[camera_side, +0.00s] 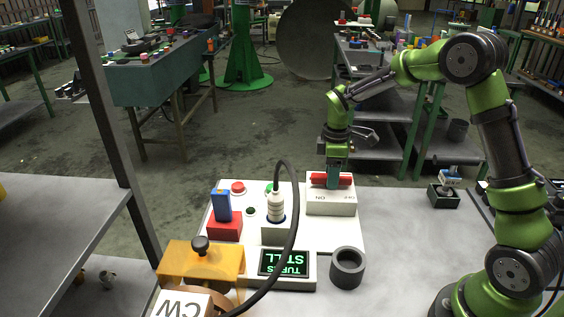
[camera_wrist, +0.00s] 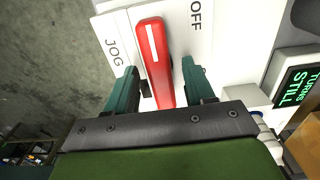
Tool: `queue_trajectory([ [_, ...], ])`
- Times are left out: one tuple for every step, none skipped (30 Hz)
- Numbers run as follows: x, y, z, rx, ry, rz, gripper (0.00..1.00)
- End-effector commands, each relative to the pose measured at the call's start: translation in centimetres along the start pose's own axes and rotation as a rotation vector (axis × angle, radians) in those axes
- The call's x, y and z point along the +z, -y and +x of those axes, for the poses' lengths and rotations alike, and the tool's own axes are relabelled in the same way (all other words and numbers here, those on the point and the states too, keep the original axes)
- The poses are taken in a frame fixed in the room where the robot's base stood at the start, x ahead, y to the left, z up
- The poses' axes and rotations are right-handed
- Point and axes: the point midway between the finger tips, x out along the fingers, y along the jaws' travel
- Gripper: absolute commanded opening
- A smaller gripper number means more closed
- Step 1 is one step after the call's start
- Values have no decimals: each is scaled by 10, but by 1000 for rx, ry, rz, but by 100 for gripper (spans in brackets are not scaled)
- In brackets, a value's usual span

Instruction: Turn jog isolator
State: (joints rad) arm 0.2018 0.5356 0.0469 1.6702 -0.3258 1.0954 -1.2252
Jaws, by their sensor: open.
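The jog isolator is a white box (camera_side: 331,207) with a red bar handle (camera_side: 346,180) on top. In the wrist view its plate (camera_wrist: 185,25) shows JOG on the left and OFF on the right. The red handle (camera_wrist: 153,48) carries a white stripe and lies between these two labels, slightly tilted. My gripper (camera_side: 333,174) is over the handle in the side view. In the wrist view my gripper (camera_wrist: 159,70) is open, with one green finger on each side of the handle and visible gaps. Whether the fingers reach down to the handle's height is unclear.
A display (camera_side: 284,263) reads TURNS STILL. A white cylindrical plug with a black cable (camera_side: 289,172) stands left of the isolator. A blue-and-red block (camera_side: 224,226), an orange bracket (camera_side: 200,262) and a dark ring (camera_side: 347,267) are nearby.

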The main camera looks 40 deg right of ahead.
Motion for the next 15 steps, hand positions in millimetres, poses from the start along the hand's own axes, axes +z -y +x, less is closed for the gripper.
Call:
queue_trajectory([
  [0, 0, 0, 0, 0, 0, 53],
  [0, 0, 0, 0, 0, 0, 53],
  [0, 0, 0, 0, 0, 0, 53],
  [0, 0, 0, 0, 0, 0, 52],
  [0, 0, 0, 0, 0, 0, 47],
  [0, 0, 0, 0, 0, 0, 41],
  [0, 0, 0, 0, 0, 0, 36],
  [0, 0, 0, 0, 0, 0, 32],
  [0, 0, 0, 0, 0, 0, 26],
  [0, 0, 0, 0, 0, 0, 21],
  [0, 0, 0, 0, 0, 0, 16],
  [0, 0, 0, 0, 0, 0, 10],
  [0, 0, 0, 0, 0, 0, 6],
  [0, 0, 0, 0, 0, 0, 1],
  [0, 0, 0, 0, 0, 0, 0],
])
